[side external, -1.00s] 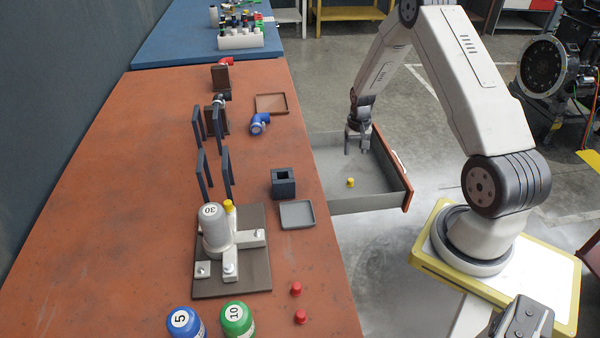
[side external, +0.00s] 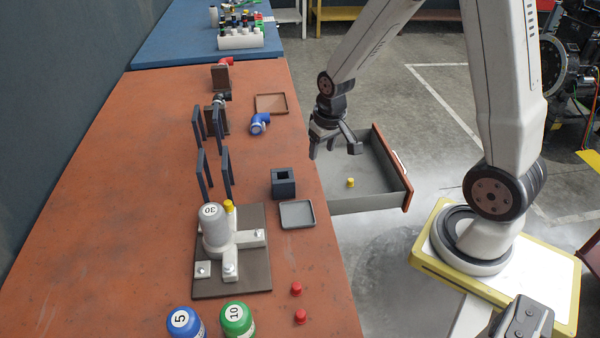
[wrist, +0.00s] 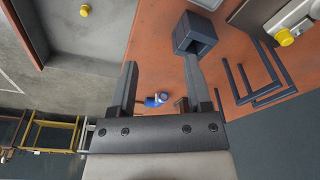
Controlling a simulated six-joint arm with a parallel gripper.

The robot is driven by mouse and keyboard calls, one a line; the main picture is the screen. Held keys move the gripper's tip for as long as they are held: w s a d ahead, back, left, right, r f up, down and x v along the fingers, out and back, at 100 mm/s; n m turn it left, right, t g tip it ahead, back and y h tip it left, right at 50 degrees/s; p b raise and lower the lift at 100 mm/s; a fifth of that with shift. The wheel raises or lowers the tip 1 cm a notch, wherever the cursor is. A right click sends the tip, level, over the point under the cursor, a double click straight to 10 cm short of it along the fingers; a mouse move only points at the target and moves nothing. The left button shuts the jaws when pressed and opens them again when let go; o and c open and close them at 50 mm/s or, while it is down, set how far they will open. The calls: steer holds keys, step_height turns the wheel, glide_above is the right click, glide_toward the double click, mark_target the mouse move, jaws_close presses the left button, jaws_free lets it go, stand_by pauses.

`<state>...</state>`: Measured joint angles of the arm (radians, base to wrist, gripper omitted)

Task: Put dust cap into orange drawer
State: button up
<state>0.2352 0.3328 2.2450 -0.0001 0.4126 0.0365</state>
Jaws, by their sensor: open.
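A small yellow cap (side external: 350,182) lies on the grey floor of the open drawer with the orange front (side external: 393,167). The cap also shows at the top left of the wrist view (wrist: 84,10). My gripper (side external: 334,154) is open and empty, above the table's right edge and the drawer's left side, up and left of the cap in the side view. In the wrist view its two fingers (wrist: 160,68) are spread with nothing between them. Two red caps (side external: 296,289) stand on the orange table near its front right edge. Another yellow cap (side external: 228,206) is on the grey fixture.
A dark square block (side external: 284,183) with a hole and a grey tray (side external: 297,214) sit near the table's right edge. Dark upright frames (side external: 200,170), a blue elbow pipe (side external: 260,123) and a brown tray (side external: 271,103) stand farther back. Blue and green jars (side external: 238,319) are in front.

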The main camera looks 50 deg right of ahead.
steer(key=s+a+r+n, duration=0.3)
steer(key=s+a, duration=0.4)
steer(key=a, duration=0.1)
steer(key=shift+s+a+r+t, duration=0.15)
steer(key=shift+s+a+t, duration=0.1)
steer(key=shift+t, duration=0.15)
